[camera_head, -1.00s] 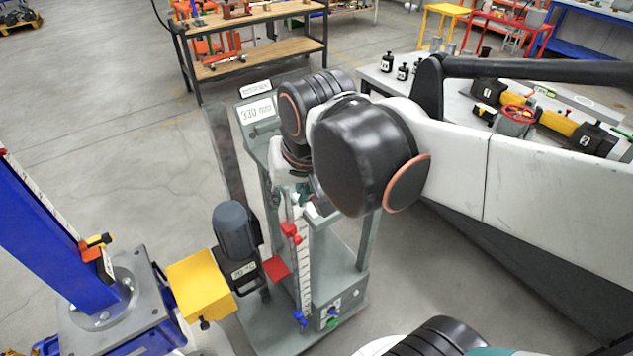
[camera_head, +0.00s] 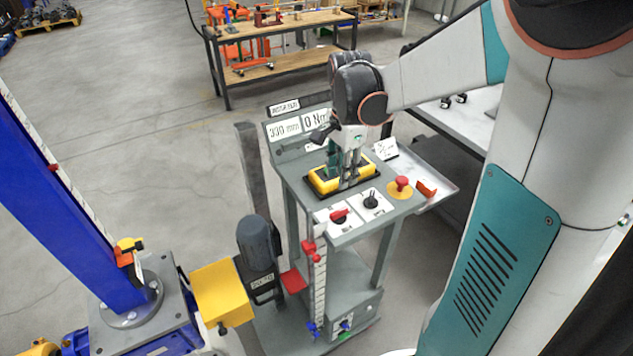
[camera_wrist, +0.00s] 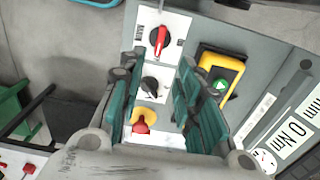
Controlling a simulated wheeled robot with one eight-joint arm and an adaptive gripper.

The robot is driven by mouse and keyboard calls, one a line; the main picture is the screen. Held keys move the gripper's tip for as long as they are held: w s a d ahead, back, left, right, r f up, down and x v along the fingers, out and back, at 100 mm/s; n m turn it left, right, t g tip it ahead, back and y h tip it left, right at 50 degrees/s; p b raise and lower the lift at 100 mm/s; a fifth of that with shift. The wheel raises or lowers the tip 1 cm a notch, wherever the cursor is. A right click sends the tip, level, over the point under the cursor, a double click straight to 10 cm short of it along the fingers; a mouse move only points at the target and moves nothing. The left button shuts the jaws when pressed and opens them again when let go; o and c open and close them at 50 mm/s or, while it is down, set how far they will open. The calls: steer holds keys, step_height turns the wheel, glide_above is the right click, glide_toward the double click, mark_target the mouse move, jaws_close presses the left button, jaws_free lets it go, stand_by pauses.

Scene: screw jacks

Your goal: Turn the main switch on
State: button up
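A red-handled rotary switch (camera_head: 339,216) sits on a white plate at the near edge of the grey console (camera_head: 335,238). My gripper (camera_head: 345,182) points down over the console, near the yellow box. In the wrist view my gripper (camera_wrist: 158,72) has its teal fingers apart, with nothing held.
A red mushroom button (camera_head: 401,186) stands on a yellow base right of the black knob. A yellow box (camera_head: 325,180) with a green button (camera_wrist: 220,86) lies behind the switches. Upright displays (camera_head: 285,128) stand at the back. A blue column (camera_head: 45,190) stands at left.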

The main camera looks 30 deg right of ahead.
mark_target(339, 211)
step_height(339, 211, down, 14)
steer(key=b, duration=0.3)
steer(key=shift+r, duration=0.25)
jaws_close()
